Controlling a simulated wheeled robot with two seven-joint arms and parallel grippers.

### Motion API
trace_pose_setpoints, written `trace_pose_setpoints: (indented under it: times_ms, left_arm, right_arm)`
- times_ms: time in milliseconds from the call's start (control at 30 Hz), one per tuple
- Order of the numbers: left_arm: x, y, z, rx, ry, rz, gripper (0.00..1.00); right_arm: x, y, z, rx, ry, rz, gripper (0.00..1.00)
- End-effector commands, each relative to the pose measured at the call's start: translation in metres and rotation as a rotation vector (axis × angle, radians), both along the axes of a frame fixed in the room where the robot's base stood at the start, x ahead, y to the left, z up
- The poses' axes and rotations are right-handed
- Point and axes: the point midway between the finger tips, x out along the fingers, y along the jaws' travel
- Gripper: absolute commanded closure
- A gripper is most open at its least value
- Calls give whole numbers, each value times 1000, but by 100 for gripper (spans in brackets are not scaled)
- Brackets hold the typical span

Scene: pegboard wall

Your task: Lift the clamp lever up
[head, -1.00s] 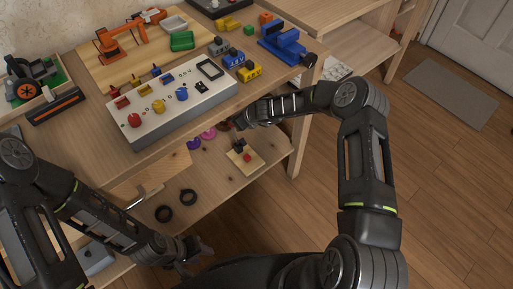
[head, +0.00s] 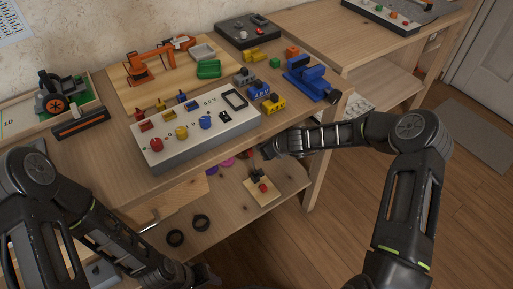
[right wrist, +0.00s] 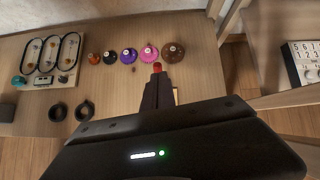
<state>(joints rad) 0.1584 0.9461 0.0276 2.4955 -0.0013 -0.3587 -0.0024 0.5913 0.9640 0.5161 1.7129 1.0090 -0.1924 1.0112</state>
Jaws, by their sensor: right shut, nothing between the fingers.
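The toggle clamp (head: 257,175) stands on a small light wooden base (head: 262,195) on the lower shelf, with a red tip low on its front. A thin lever seems to point up from it, with a reddish end near my right gripper (head: 272,149). In the right wrist view my right gripper (right wrist: 157,92) has its fingers together and empty. A red tip (right wrist: 157,67) shows just beyond them; the rest of the clamp is mostly hidden behind the fingers. Whether they touch it I cannot tell. My left gripper (head: 205,276) is low at the bottom edge, its jaws unclear.
Above the shelf, the tabletop edge carries a white control panel (head: 195,128) and a blue vise (head: 308,78). On the shelf lie two black rings (head: 200,222) and several coloured discs (right wrist: 128,55). A bead-track board (right wrist: 52,54) stands farther left in the wrist view.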

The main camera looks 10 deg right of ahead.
Motion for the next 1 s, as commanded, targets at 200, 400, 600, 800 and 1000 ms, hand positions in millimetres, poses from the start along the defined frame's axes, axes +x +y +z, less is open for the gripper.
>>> trace_pose_setpoints:
  times_ms: [200, 400, 600, 800, 1000]
  left_arm:
    - [0, 0, 1, 0, 0, 0, 64]
    - [0, 0, 1, 0, 0, 0, 64]
    - [0, 0, 1, 0, 0, 0, 64]
    - [0, 0, 1, 0, 0, 0, 64]
    - [0, 0, 0, 0, 0, 0, 64]
  right_arm:
    - [-6, -3, 5, -1, 2, 0, 100]
    - [-6, -3, 5, -2, 2, -1, 100]
    - [-6, -3, 4, -2, 2, -1, 100]
    - [-6, -4, 4, -72, -28, 74, 100]
    - [-65, 14, -37, -422, -108, 559, 100]
